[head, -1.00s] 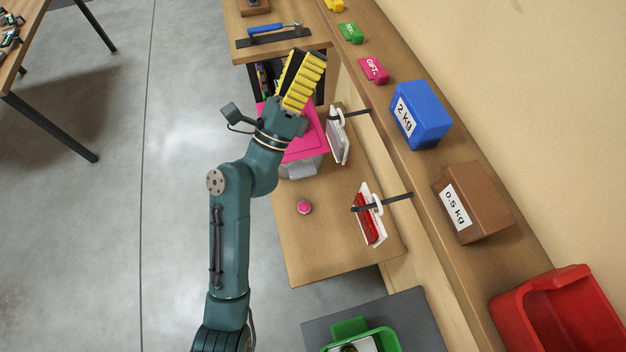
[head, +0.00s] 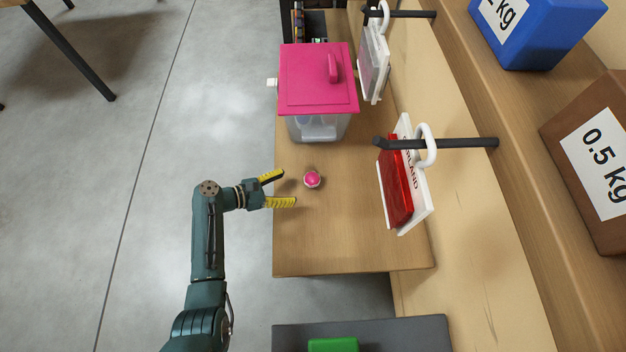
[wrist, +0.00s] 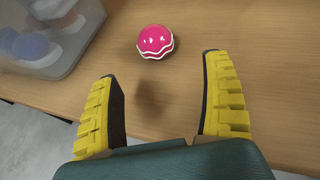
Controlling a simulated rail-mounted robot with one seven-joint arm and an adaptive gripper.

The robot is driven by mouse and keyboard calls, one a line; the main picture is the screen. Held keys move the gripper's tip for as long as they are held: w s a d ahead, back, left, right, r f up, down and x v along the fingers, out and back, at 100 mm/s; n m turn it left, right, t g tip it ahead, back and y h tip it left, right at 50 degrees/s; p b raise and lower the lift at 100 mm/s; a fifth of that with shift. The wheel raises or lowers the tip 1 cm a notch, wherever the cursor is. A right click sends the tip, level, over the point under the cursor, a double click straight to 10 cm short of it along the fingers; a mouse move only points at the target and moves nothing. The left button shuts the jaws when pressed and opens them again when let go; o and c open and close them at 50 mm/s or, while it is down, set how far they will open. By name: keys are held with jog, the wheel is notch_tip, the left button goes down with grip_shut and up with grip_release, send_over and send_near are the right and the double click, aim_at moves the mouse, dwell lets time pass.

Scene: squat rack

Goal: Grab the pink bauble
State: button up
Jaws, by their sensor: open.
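The pink bauble (head: 312,179) is a small ball on the wooden table (head: 340,250), in front of the pink-lidded box. In the wrist view the bauble (wrist: 155,41) is shiny pink with a white wavy band, and lies beyond the fingertips, a little left of the middle of the gap. My gripper (head: 283,189) has yellow ribbed fingers and is open and empty at the table's left edge, pointing right at the bauble. The gripper (wrist: 160,68) does not touch the bauble.
A clear box (head: 318,128) with a pink lid (head: 315,75) stands just behind the bauble; its corner also shows in the wrist view (wrist: 50,40). Packages hang on black hooks at right, including a red and white one (head: 402,180). The table's front part is clear.

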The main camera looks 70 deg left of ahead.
aim_at(305, 182)
jog(key=b+x, duration=0.1)
jog(key=x, duration=0.3)
jog(key=shift+f, duration=0.1)
jog(key=b+x, duration=0.3)
jog(key=x, duration=0.2)
jog(key=shift+a+b, duration=0.2)
jog(key=shift+b, duration=0.15)
jog(key=shift+w, duration=0.15)
jog(key=shift+c, duration=0.2)
jog(key=c, duration=1.1)
